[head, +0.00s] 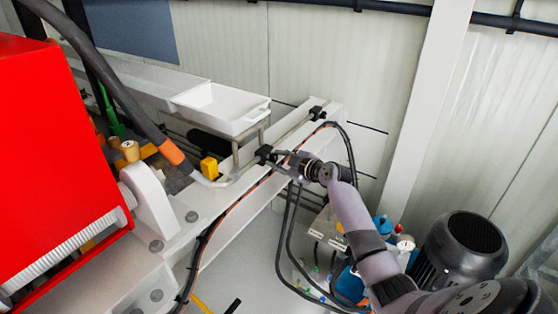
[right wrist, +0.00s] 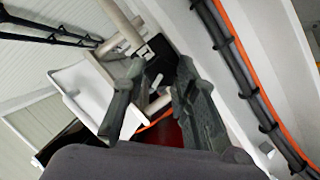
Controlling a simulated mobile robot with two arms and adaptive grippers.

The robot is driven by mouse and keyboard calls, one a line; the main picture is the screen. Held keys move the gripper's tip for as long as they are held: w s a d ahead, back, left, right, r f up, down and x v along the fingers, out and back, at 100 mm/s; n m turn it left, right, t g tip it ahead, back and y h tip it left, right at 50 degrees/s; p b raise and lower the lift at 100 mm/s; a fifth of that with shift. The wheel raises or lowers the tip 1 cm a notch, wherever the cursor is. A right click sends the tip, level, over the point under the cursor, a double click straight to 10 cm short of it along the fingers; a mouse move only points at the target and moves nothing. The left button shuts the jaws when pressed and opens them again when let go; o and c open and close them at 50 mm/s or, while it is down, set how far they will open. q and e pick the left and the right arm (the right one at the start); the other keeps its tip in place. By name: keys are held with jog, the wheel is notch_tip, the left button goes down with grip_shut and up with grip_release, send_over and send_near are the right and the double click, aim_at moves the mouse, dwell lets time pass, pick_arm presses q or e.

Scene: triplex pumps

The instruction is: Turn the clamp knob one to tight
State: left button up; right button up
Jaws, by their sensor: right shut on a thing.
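A black clamp (head: 264,153) sits on the thin pipe along the white beam, and it also shows in the right wrist view (right wrist: 158,55). My right gripper (head: 279,159) reaches it from the right. In the right wrist view my two dark fingers (right wrist: 158,78) stand on either side of the black knob part of this clamp, shut on it. The fingers partly hide the knob, and I cannot tell how tight it is. A second black clamp (head: 317,112) sits farther along at the beam's end, apart from my gripper. My left gripper is not in view.
A white tray (head: 218,108) stands just behind the pipe. A black hose with an orange end (head: 171,151) and a red housing (head: 55,150) are at left. Cables (head: 238,203) run along the beam beside my gripper. A dark motor (head: 462,248) stands at lower right.

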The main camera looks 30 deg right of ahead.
grip_shut()
jog(key=shift+f, duration=0.1)
jog(key=m+b, duration=0.1)
jog(key=m+g+y+b, duration=0.1)
jog(key=m+y+b, duration=0.1)
jog(key=shift+d+m+b, duration=0.25)
jog(key=shift+m+b, duration=0.15)
jog(key=m+y+b, duration=0.1)
jog(key=m, duration=0.1)
jog(key=m+g+y+b, duration=0.1)
jog(key=b, duration=0.1)
jog(key=shift+w+d+m+g+y, duration=0.15)
jog(key=shift+m+g+y, duration=0.15)
jog(key=shift+m+y, duration=0.1)
jog(key=m+y+b, duration=0.1)
jog(key=m+b, duration=0.1)
jog(key=m+y+b, duration=0.1)
jog(key=m+b, duration=0.1)
jog(key=shift+d+f+y, duration=0.15)
jog(key=shift+f+y, duration=0.05)
jog(key=shift+y, duration=0.2)
jog(key=m+y+b, duration=0.2)
jog(key=m, duration=0.2)
jog(key=shift+b, duration=0.35)
